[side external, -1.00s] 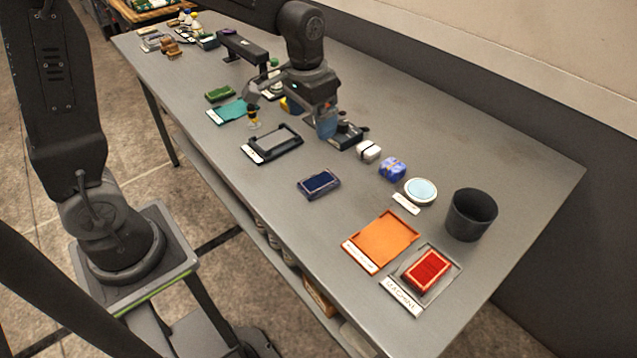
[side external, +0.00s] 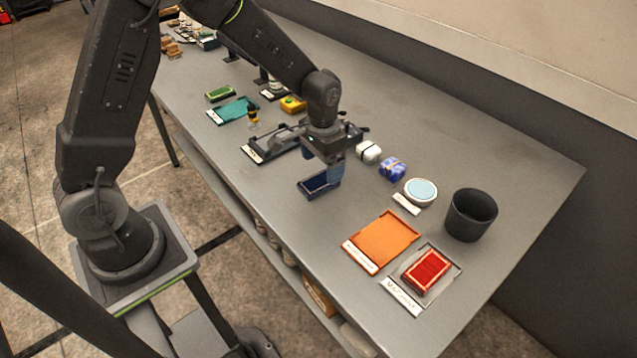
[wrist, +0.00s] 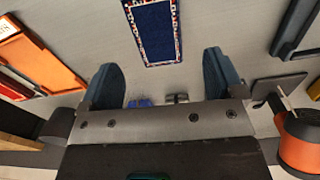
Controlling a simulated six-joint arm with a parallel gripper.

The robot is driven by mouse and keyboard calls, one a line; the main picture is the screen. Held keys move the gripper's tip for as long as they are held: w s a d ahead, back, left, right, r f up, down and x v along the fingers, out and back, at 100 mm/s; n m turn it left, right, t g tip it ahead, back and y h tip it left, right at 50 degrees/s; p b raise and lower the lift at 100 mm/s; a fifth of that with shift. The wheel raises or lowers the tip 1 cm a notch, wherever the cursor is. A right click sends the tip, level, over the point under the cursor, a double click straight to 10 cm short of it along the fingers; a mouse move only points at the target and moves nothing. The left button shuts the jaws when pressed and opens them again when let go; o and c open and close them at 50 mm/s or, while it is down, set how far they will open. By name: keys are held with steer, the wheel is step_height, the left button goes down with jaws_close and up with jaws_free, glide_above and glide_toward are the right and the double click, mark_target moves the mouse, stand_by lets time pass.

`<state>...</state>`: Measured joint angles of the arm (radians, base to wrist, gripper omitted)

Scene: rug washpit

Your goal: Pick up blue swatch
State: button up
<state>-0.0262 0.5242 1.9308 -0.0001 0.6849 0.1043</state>
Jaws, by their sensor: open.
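The blue swatch (side external: 315,186) lies on the grey table, partly hidden by my gripper in the side view. In the wrist view the blue swatch (wrist: 153,28) is a dark blue rectangle with a patterned red and white border, at the top centre. My gripper (side external: 333,170) hangs over or just beside the swatch's right end. In the wrist view my gripper (wrist: 162,82) is open and empty, its two blue fingers apart. The swatch's near end lies between the lines of the fingers, beyond the tips. I cannot tell the exact height.
A dark framed tray (side external: 257,153) lies behind my gripper. A white block (side external: 368,152) and a blue block (side external: 393,169) stand to the right. An orange tray (side external: 383,240), red swatch (side external: 427,270) and dark cup (side external: 471,215) lie farther right. The table in front of the orange tray is clear.

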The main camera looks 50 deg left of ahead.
mark_target(322, 179)
step_height(322, 179, down, 5)
steer(key=shift+r, duration=0.2)
steer(key=c, duration=1)
steer(key=shift+r, duration=0.1)
